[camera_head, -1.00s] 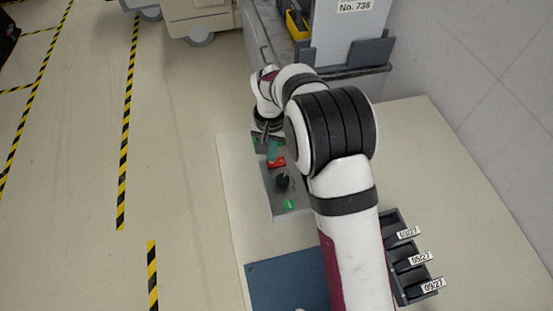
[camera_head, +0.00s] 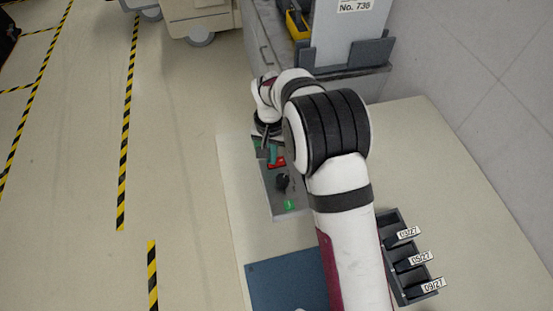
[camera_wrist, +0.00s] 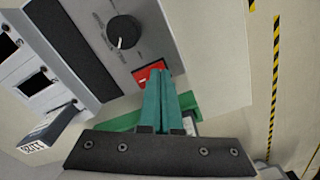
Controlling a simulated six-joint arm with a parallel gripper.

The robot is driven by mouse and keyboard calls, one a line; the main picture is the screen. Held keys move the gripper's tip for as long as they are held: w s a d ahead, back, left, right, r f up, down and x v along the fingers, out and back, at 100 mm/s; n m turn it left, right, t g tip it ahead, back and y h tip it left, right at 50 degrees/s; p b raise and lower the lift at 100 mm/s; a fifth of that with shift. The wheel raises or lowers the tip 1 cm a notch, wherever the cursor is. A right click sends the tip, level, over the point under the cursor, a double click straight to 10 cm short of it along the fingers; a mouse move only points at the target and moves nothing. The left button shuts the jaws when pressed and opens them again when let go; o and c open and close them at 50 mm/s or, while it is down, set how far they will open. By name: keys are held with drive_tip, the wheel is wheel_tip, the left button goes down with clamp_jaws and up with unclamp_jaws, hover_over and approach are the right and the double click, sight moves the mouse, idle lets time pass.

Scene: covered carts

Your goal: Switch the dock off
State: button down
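The dock's grey control panel (camera_head: 268,188) lies on the cream tabletop, left of my arm. It carries a black knob (camera_head: 283,181), a red switch (camera_head: 277,163) and a green marked square (camera_head: 290,205). In the wrist view the knob (camera_wrist: 124,32) and the red switch (camera_wrist: 142,74) show on the panel. My gripper (camera_wrist: 157,74) has teal fingers lying side by side, shut with nothing seen between them. Their tips are at the red switch and cover part of it; I cannot tell whether they touch. The fingers also hide part of the panel behind them.
A dark rack (camera_head: 402,262) with dated labels stands right of my arm. A blue mat (camera_head: 280,285) lies at the front.

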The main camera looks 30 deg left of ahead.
drive_tip(key=shift+r, duration=3.5)
drive_tip(key=s+d+r+m, duration=0.1)
drive_tip(key=d+r+m, duration=0.1)
drive_tip(key=d+r, duration=0.5)
drive_tip(key=s+d+r+m, duration=0.2)
drive_tip(key=d+r, duration=0.1)
drive_tip(key=d, duration=0.7)
drive_tip(key=s+d+m+y, duration=0.1)
drive_tip(key=s+d+m, duration=0.1)
drive_tip(key=s+d, duration=0.4)
drive_tip(key=s+d+m, duration=0.2)
drive_tip(key=s+d, duration=0.5)
drive_tip(key=s, duration=0.5)
drive_tip(key=shift+d+r+m+y, duration=0.15)
drive_tip(key=shift+d+m+y, duration=0.15)
drive_tip(key=shift+y, duration=0.1)
